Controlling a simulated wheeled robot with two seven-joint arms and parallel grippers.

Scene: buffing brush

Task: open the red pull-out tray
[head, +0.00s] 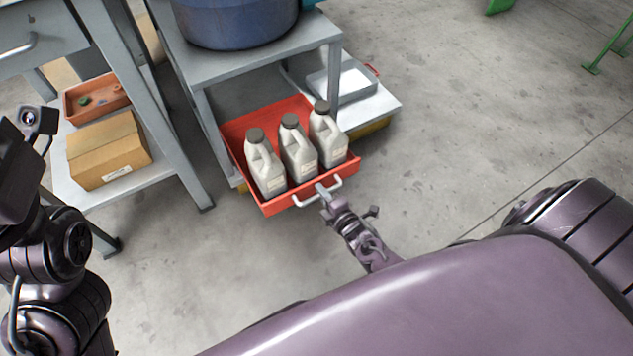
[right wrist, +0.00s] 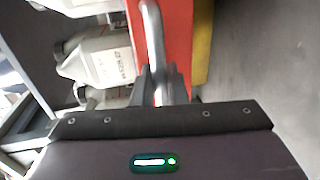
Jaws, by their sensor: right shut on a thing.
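The red pull-out tray (head: 262,124) is slid out from under the grey bench in the head view. Three grey jugs (head: 298,150) with dark caps stand upright in it. A pale metal handle (head: 306,201) is on its front. My right gripper (head: 324,191) is shut on this handle. In the right wrist view the fingers (right wrist: 156,85) close around the handle bar (right wrist: 152,35), beside the red tray front (right wrist: 177,40). At the left edge of the head view, part of my left arm shows, with its gripper (head: 38,122) too unclear to read.
A blue tub (head: 235,22) stands on the grey bench (head: 255,62). At left, a lower shelf holds a cardboard box (head: 108,152) and an orange bin (head: 95,98).

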